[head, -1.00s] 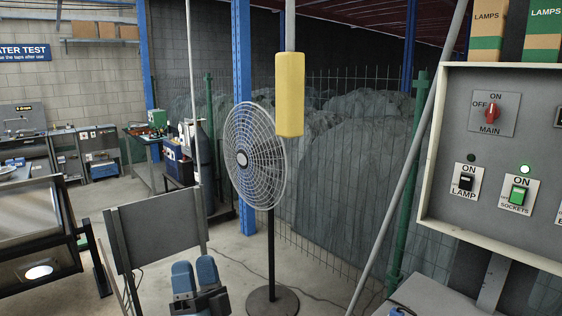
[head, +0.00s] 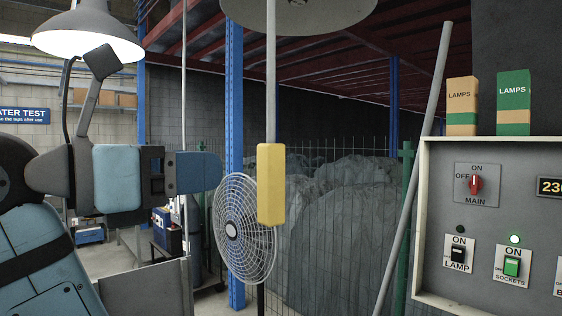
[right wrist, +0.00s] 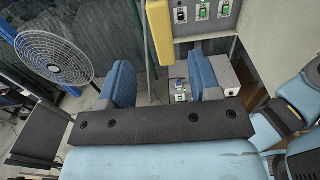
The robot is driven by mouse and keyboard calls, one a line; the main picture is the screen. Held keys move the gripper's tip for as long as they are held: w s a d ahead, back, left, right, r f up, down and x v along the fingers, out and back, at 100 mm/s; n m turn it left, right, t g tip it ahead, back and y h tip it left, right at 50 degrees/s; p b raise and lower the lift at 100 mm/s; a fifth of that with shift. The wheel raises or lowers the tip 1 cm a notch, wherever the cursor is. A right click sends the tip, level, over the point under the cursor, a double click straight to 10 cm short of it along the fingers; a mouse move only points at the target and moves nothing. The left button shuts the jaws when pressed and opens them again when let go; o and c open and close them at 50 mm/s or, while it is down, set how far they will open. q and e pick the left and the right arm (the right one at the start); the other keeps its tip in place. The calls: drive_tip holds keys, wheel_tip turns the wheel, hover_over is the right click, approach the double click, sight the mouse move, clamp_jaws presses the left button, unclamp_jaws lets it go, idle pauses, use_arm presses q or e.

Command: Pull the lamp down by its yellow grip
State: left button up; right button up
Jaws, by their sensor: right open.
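The rod rises to a wide round shade (head: 300,14), cut off by the top edge. My right gripper (head: 208,172) comes from the left, points right towards the grip and is level with it, with a gap in the picture. In the right wrist view my right gripper (right wrist: 160,64) is open and empty. The grip (right wrist: 161,30) hangs ahead, its lower end in line with the gap between the blue fingers. My left gripper is not in view.
A fan (head: 243,228) stands behind the grip, left of it. A lit lamp (head: 88,32) hangs above my right arm. A slanted grey pole (head: 420,150) and a switch panel (head: 480,220) with lamp boxes (head: 513,100) stand at right.

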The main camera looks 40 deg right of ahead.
sight(281, 165)
drive_tip(key=d+p, duration=0.1)
drive_tip(key=d, duration=0.3)
drive_tip(key=d+p, duration=0.1)
drive_tip(key=d, duration=0.3)
drive_tip(key=w+d+p, duration=0.1)
drive_tip(key=d+p, duration=0.1)
drive_tip(key=d, duration=0.2)
drive_tip(key=shift+d, duration=0.85)
drive_tip(key=shift+w, duration=0.1)
drive_tip(key=shift+c, duration=0.6)
clamp_jaws()
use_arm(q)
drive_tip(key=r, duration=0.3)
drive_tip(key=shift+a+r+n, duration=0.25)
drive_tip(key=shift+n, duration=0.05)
use_arm(e)
drive_tip(key=shift+f, duration=0.15)
